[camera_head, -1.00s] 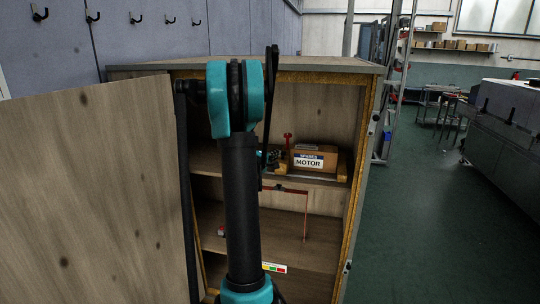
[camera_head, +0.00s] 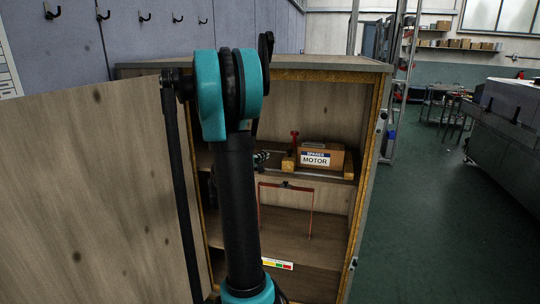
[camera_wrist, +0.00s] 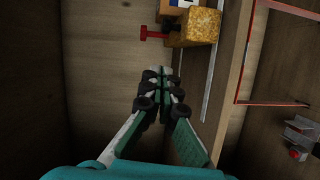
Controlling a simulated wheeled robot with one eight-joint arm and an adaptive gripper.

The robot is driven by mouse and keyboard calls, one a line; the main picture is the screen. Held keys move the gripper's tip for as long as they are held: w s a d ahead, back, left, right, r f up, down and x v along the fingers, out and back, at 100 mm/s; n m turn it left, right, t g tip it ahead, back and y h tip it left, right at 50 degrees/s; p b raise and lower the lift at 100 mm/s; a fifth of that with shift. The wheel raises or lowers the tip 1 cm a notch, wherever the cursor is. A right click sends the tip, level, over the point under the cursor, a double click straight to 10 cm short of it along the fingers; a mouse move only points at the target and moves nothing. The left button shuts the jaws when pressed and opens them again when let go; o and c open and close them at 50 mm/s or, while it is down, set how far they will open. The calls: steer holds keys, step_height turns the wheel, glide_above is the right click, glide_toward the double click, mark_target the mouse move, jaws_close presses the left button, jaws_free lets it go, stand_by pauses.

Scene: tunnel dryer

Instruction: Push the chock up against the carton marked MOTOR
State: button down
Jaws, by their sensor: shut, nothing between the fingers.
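The carton marked MOTOR (camera_head: 316,160) stands on the upper shelf of the cabinet, and part of it shows at the top of the wrist view (camera_wrist: 172,8). The chock, a yellowish wooden block (camera_wrist: 193,27), is at the carton's left end in the head view (camera_head: 288,164). It looks against or very close to the carton; I cannot tell whether they touch. My gripper (camera_wrist: 160,80) is shut and empty, pointing at the chock with bare shelf between them. In the head view my gripper (camera_head: 262,157) is small and partly hidden behind my arm.
A red post with a flat head (camera_wrist: 150,34) is beside the chock. Another wooden block (camera_head: 348,169) is at the carton's right end. A pale strip (camera_wrist: 212,60) runs along the shelf's front. A red frame (camera_head: 286,186) hangs below. The open door (camera_head: 90,190) fills the left.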

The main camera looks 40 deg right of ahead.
mark_target(285, 159)
steer(key=x, duration=0.8)
steer(key=shift+w+d, duration=0.1)
steer(key=shift+w, duration=0.2)
steer(key=shift+s+d+f, duration=0.1)
steer(key=shift+s+d, duration=0.2)
steer(key=shift+d, duration=0.25)
steer(key=shift+s+d+f, duration=0.1)
steer(key=shift+s+d, duration=0.2)
steer(key=shift+d, duration=0.25)
steer(key=shift+s+d+f, duration=0.1)
steer(key=shift+s+d, duration=0.1)
steer(key=shift+d, duration=0.4)
steer(key=shift+s+d, duration=0.4)
steer(key=shift+d, duration=0.1)
